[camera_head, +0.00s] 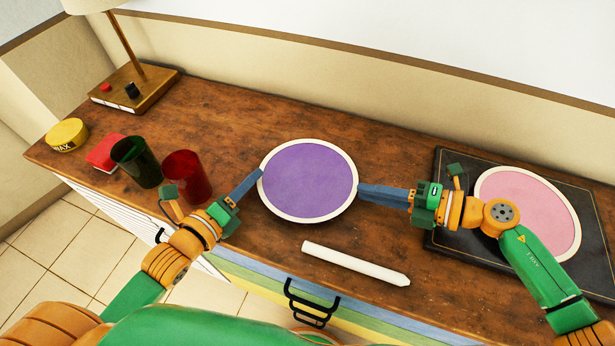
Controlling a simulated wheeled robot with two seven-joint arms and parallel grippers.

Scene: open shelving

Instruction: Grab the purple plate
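The purple plate (310,181), round with a white rim, lies face up, level or nearly so, in the middle of the wooden top; I cannot tell whether it is slightly raised. My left gripper (259,173) has its blue fingertips at the plate's left rim. My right gripper (361,192) has its blue fingertips at the right rim, on the opposite side. Each pair of fingers shows as one narrow bar, so the gap between them is hidden. Both tips meet or overlap the rim in the picture; a firm hold cannot be made out.
A white stick (355,263) lies in front of the plate. A pink plate (533,208) sits on a black board (450,245) at right. A red cup (187,177), green cup (137,161), red box (104,153), yellow tin (67,135) and lamp (135,90) stand left. Behind the plate is clear.

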